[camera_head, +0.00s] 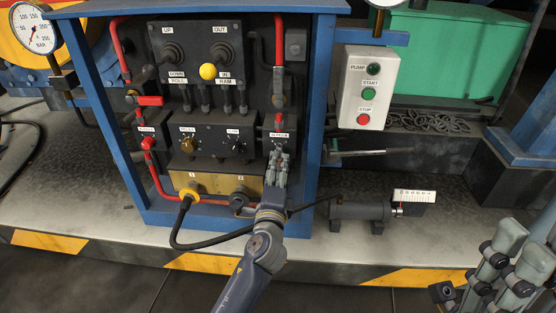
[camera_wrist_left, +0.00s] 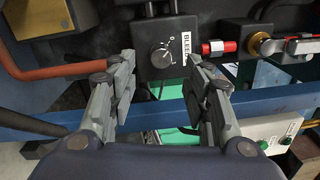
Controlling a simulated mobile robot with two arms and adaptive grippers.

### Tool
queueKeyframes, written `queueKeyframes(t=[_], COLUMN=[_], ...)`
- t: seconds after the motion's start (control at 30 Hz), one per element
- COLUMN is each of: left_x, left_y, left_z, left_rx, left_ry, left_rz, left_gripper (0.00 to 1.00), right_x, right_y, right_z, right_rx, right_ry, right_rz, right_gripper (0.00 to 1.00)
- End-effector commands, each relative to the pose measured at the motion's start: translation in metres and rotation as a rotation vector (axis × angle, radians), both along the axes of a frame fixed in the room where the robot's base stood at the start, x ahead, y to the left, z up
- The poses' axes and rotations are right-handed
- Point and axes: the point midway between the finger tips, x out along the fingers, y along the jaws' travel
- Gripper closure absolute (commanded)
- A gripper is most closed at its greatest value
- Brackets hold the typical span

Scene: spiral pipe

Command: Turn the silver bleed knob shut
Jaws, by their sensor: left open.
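The silver bleed knob (camera_wrist_left: 163,57) is a small round dial on a dark box in the left wrist view. A white BLEED label (camera_wrist_left: 187,47) is beside it. My left gripper (camera_wrist_left: 160,92) is open, with one finger on each side of the knob's line and nothing between them. I cannot tell the exact gap to the knob. In the head view my left gripper (camera_head: 281,160) is in front of the lower right of the panel and hides the knob. My right gripper (camera_head: 517,262) is at the lower right, fingers apart and empty, far from the panel.
The blue frame (camera_head: 320,110) borders the panel on the right. A yellow-ringed hose connector (camera_head: 188,195) and a black hose (camera_head: 190,243) are low on the left. A button box (camera_head: 366,88) hangs to the right.

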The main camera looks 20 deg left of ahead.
Motion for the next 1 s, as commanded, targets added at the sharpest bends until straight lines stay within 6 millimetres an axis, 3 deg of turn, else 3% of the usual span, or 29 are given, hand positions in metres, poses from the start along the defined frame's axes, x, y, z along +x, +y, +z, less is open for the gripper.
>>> queueKeyframes(t=[0.2, 0.4, 1.0], left_x=[-0.039, -0.059, -0.064], left_y=[-0.008, -0.013, -0.014], left_z=[-0.003, -0.003, -0.003], left_rx=[0.000, 0.000, 0.000], left_ry=[0.002, 0.001, 0.000], left_rz=[0.000, 0.000, -0.001], left_gripper=[0.55, 0.55, 0.55], right_x=[0.000, 0.000, 0.000], right_y=[0.000, 0.000, 0.000], right_z=[0.000, 0.000, 0.000], right_rx=[0.000, 0.000, 0.000], right_ry=[0.000, 0.000, 0.000], right_rz=[0.000, 0.000, 0.000], right_gripper=[0.61, 0.61, 0.61])
